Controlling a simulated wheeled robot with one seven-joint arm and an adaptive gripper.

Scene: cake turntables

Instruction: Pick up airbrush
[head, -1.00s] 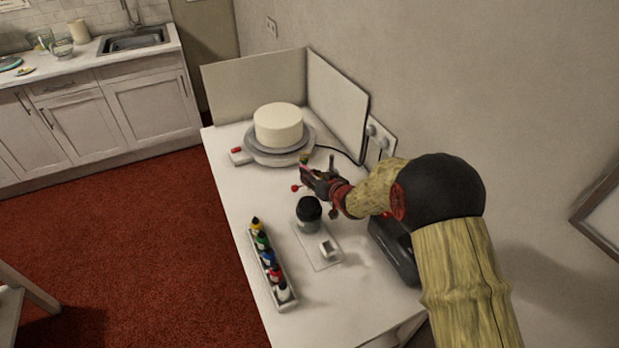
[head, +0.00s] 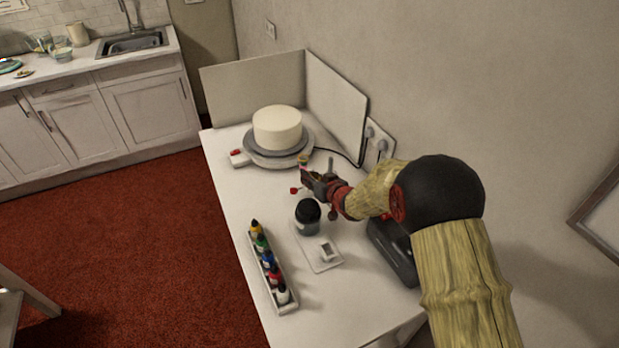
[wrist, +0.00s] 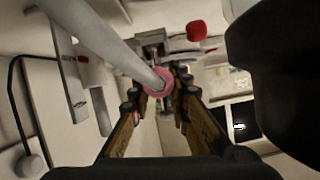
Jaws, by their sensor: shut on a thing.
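My gripper (head: 309,180) is above the white table, between the cake turntable and the dark-lidded jar. In the wrist view, its two fingers (wrist: 158,92) are closed around the airbrush. The airbrush shows there as a long pale grey tube (wrist: 105,42) with a pink ring, running from the upper left to between the fingertips. In the head view the airbrush is small and mostly hidden by the gripper. I cannot tell whether it touches the table.
A white cake (head: 277,127) stands on the turntable (head: 262,158) behind the gripper, before two white panels (head: 337,105). The dark-lidded jar (head: 308,215) is just in front. A rack of colour bottles (head: 287,301) lies front left. A dark box (head: 392,252) is under my arm.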

